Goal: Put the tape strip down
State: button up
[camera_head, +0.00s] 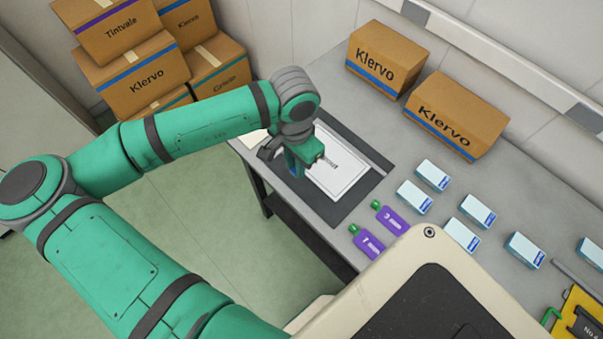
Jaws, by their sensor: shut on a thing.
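My gripper (328,163) is at the end of my green arm, over a white sheet (347,185) that lies on a dark mat (348,216) near the table's left end. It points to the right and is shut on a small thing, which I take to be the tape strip. The strip is too small and too much covered by the jaws to make out. I cannot tell whether it touches the sheet. Two purple bottles with green caps, one (368,243) nearer and one (388,217) farther, lie right of the mat.
Several small white-and-blue boxes (414,198) stand on the grey table (400,125) to the right. Two brown Klervo cartons, one (384,62) left and one (456,115) right, are at the back. More cartons (135,80) are stacked left of the table. A yellow item (578,318) is at lower right.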

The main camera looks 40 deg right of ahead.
aim_at(302, 182)
jog(key=shift+s+d+f, duration=0.35)
jog(key=shift+s+f, duration=0.1)
jog(key=shift+f, duration=0.3)
jog(key=shift+s+d+f, duration=0.15)
jog(key=shift+f, duration=1.65)
jog(key=shift+f, duration=0.1)
jog(key=o, duration=0.7)
